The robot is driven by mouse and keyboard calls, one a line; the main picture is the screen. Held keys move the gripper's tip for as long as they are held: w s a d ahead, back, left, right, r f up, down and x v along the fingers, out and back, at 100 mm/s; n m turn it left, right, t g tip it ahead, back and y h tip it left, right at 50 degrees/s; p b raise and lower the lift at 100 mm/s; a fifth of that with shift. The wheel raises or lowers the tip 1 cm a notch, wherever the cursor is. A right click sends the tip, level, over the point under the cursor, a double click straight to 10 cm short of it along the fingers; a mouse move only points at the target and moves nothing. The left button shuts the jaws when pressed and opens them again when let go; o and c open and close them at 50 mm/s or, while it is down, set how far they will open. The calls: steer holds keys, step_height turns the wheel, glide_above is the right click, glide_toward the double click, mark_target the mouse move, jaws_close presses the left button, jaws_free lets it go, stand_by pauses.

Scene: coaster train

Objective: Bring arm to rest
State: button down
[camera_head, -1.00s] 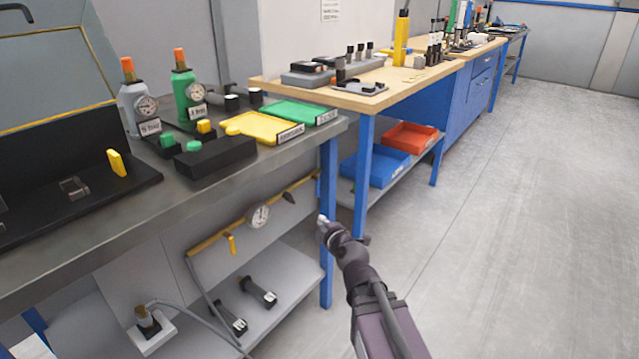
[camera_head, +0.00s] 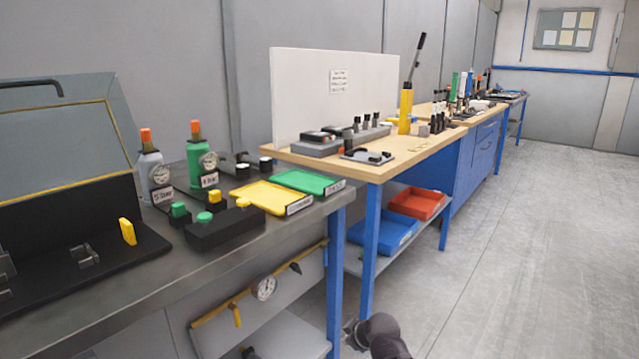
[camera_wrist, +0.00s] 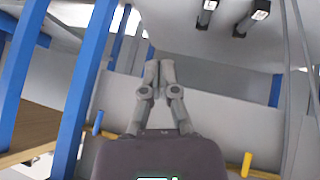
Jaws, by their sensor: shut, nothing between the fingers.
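My arm (camera_head: 385,340) shows only in part at the bottom edge of the head view, low beside the blue legs of the benches. In the wrist view my gripper (camera_wrist: 158,68) is shut, with its two fingertips together and nothing between them. It hangs clear of the things around it, as far as I can see. Most of the arm lies below the head view and is hidden.
A steel bench (camera_head: 150,285) at left carries yellow (camera_head: 262,196) and green (camera_head: 306,182) trays and gauge bottles. A yellow pipe with a gauge (camera_head: 263,287) runs under it. Blue (camera_head: 384,233) and red (camera_head: 418,203) bins sit on a shelf. The floor (camera_head: 520,250) at right is clear.

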steer(key=s+d+f+m+g+h+p, duration=0.2)
steer(key=s+d+f+m+g+h, duration=0.15)
steer(key=s+d+m+g, duration=0.55)
step_height(320, 180, up, 38)
steer(key=s+m+t+p, duration=0.1)
steer(key=s+t+p, duration=0.1)
steer(key=p, duration=3.5)
steer(key=shift+d+m, duration=0.3)
steer(key=shift+d, duration=0.1)
